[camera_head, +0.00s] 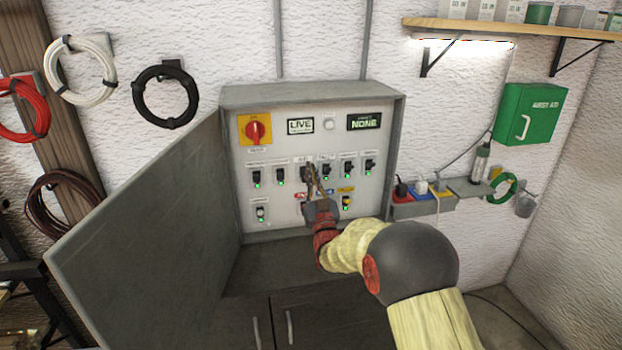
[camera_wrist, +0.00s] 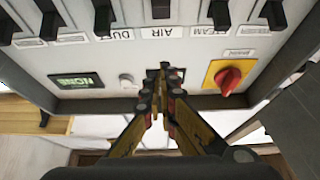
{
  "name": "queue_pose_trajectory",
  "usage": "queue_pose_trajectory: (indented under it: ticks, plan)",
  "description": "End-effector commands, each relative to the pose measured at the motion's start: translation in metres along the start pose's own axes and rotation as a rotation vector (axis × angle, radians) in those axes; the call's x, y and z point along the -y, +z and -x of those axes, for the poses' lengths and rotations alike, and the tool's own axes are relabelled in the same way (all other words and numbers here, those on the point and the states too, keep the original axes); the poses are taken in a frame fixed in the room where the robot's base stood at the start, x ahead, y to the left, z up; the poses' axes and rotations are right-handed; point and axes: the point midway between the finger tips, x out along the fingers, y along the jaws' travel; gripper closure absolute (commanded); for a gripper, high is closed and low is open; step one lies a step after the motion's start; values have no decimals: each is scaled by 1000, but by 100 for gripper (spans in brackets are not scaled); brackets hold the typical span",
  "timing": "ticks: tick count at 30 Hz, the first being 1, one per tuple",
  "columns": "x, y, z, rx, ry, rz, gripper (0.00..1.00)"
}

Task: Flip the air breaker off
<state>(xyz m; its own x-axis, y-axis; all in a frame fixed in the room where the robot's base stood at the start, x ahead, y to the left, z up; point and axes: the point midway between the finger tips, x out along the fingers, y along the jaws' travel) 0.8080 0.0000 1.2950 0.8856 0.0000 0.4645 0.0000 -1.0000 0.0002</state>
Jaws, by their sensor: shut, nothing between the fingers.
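The air breaker (camera_head: 305,173) is the third black switch from the left in the panel's upper row, partly behind my gripper. In the upside-down wrist view it is the black switch (camera_wrist: 161,8) at the top edge, beside the label AIR (camera_wrist: 162,32). Its lever position is unclear. My gripper (camera_head: 312,170) is in front of the panel, close to this switch. In the wrist view its shut, empty fingertips (camera_wrist: 164,72) line up with the air column, apart from the switch in the picture. I cannot tell whether they touch anything.
Similar breakers stand close on both sides, with green lights below several. A red rotary switch (camera_head: 257,130) on yellow, a LIVE display (camera_head: 300,126) and a NONE display (camera_head: 364,121) sit above. The open cabinet door (camera_head: 150,235) stands at the left.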

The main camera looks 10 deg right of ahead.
Motion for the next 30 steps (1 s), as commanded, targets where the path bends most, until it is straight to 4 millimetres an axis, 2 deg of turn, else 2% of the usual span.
queue_pose_trajectory:
  ticks: [1, 6, 13, 19, 30]
  plan:
    - [0, 8, 12, 9, 0, 0, 100]
    - [0, 17, 43, 8, 0, 0, 100]
    - [0, 25, 74, 5, 0, 0, 100]
    - [0, 28, 82, 5, 0, 0, 100]
    - [0, 25, 80, 18, 0, 0, 100]
